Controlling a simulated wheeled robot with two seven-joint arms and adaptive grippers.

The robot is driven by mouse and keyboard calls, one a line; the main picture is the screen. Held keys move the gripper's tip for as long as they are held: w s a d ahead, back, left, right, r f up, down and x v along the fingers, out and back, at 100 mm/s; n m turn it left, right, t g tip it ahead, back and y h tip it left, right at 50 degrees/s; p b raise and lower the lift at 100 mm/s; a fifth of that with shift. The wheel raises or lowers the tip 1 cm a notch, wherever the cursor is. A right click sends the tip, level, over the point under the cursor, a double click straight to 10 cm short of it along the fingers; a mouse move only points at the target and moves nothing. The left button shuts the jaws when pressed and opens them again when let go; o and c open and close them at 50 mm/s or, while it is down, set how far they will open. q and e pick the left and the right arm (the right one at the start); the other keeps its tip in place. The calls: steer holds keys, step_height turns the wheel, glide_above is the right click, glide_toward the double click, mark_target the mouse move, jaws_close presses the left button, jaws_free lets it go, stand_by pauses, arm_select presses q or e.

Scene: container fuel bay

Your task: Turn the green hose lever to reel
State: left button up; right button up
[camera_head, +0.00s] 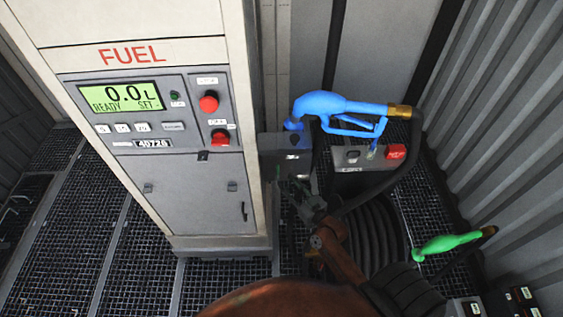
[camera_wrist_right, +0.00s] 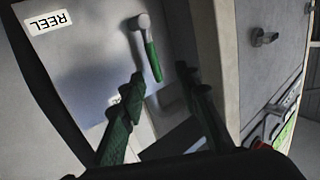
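The green hose lever (camera_wrist_right: 152,60) shows in the right wrist view, hanging from a grey pivot on a pale panel. A white REEL label (camera_wrist_right: 48,22), upside down in this view, is on the same panel to the left. My right gripper (camera_wrist_right: 160,76) is open, its two fingers apart on either side of the lever's free end in the picture. I see no grip on the lever; whether a finger touches it I cannot tell. In the head view my right gripper (camera_head: 303,196) is beside the fuel cabinet, and I cannot make out the lever there. My left gripper is out of view.
The fuel cabinet (camera_head: 205,195) stands left of the gripper. A blue nozzle (camera_head: 340,104) rests above it, with a black hose (camera_head: 412,150). A coiled hose (camera_head: 372,235) and a green nozzle (camera_head: 447,244) are to the right, near the corrugated wall (camera_head: 505,110). Grated floor is open at left.

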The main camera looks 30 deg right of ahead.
mark_target(278, 173)
steer(key=w, duration=0.5)
steer(key=w+r, duration=0.1)
steer(key=w, duration=0.2)
steer(key=shift+d, duration=0.25)
steer(key=shift+c, duration=0.7)
jaws_close()
